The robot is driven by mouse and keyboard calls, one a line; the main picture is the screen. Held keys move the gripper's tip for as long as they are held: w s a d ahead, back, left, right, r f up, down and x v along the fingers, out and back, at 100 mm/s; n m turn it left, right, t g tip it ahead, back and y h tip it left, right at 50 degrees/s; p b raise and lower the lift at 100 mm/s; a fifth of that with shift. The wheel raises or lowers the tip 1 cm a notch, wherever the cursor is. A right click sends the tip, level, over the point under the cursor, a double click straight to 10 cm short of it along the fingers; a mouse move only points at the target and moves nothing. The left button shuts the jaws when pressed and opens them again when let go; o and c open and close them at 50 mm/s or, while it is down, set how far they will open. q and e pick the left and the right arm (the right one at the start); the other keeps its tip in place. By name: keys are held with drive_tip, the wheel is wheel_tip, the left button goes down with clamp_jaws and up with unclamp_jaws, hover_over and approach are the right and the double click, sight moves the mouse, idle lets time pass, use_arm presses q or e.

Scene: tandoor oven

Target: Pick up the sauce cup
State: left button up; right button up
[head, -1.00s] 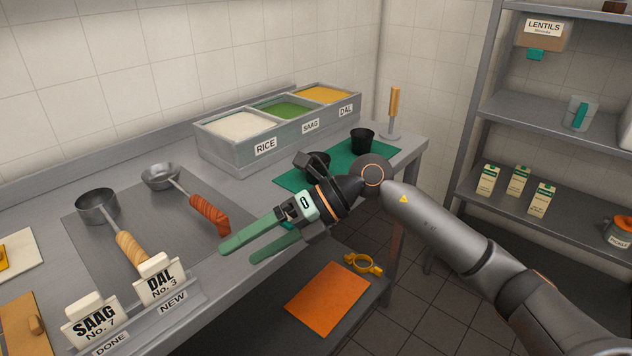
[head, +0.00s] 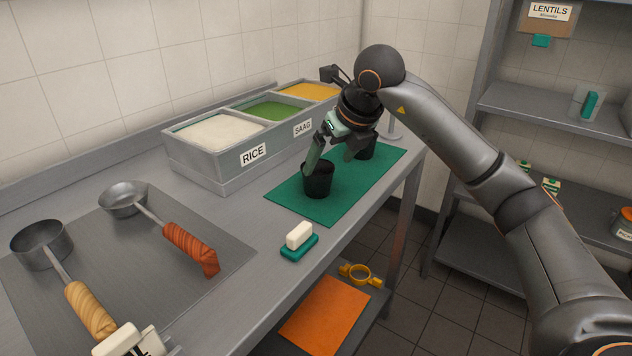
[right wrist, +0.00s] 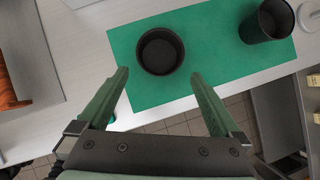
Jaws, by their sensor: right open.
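A black cup (head: 318,180) stands upright on the green mat (head: 345,200). It also shows in the right wrist view (right wrist: 160,52), just beyond and between the fingertips. A second black cup (right wrist: 267,20) stands farther right on the mat in that view; in the head view it is partly hidden behind my gripper. My right gripper (head: 332,160) is open and empty, tilted down over the nearer cup, with one finger at that cup's rim in the picture. In the right wrist view its green fingers (right wrist: 160,85) are spread apart. My left gripper is not in view.
A bin of rice (head: 215,132), saag and dal stands behind the mat. Two ladles, one with a red handle (head: 190,248), lie at left. A white and teal block (head: 299,241) sits near the counter's front edge. Shelves (head: 540,120) stand at right.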

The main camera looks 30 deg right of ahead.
sight(320, 178)
drive_tip(key=x, duration=0.7)
drive_tip(key=shift+w+f+b, duration=0.25)
drive_tip(key=shift+f+b, duration=0.05)
drive_tip(key=shift+c, duration=0.2)
drive_tip(key=c, duration=0.9)
